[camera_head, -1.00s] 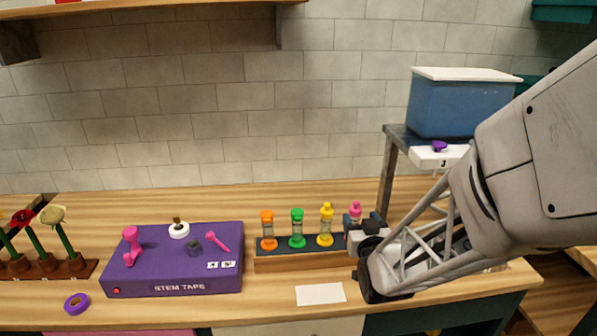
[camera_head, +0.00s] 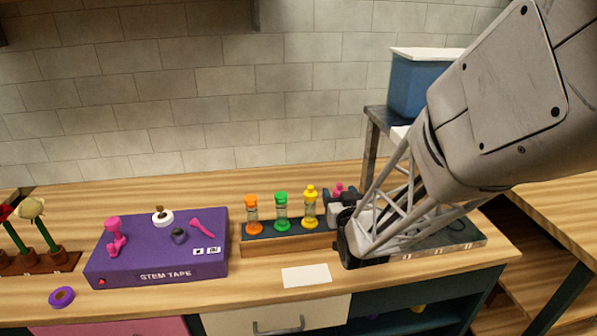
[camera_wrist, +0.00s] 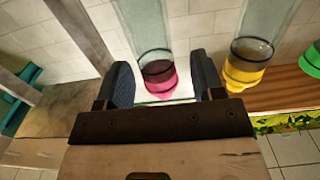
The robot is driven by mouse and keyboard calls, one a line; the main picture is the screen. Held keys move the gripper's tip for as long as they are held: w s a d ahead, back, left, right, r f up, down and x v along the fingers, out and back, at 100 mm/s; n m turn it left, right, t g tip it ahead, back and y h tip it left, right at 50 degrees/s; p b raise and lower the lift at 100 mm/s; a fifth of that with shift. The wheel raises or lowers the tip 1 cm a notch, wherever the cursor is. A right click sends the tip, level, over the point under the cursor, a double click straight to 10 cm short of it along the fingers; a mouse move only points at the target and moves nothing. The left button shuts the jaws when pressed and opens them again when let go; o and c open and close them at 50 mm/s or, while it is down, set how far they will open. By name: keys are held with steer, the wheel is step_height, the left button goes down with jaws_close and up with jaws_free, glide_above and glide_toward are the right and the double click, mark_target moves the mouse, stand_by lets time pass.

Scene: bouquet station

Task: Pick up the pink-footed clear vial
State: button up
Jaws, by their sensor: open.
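The pink-footed clear vial (camera_wrist: 158,70) stands between the two fingers of my gripper (camera_wrist: 165,82) in the wrist view, with a gap showing on each side. Its clear body runs up out of the picture. In the head view only its pink top (camera_head: 339,190) shows, at the right end of the rack (camera_head: 290,246); my gripper (camera_head: 345,212) and arm hide the rest. My gripper is open around the vial and not closed on it.
The yellow-footed vial (camera_head: 310,208) stands just left of my gripper, with green (camera_head: 282,212) and orange (camera_head: 252,215) ones beyond it. A purple stem tape box (camera_head: 160,250) is further left. A blue bin (camera_head: 412,85) sits on a stand behind my arm. A white card (camera_head: 306,275) lies in front.

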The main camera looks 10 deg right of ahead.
steer(key=shift+w, duration=1.25)
jaws_close()
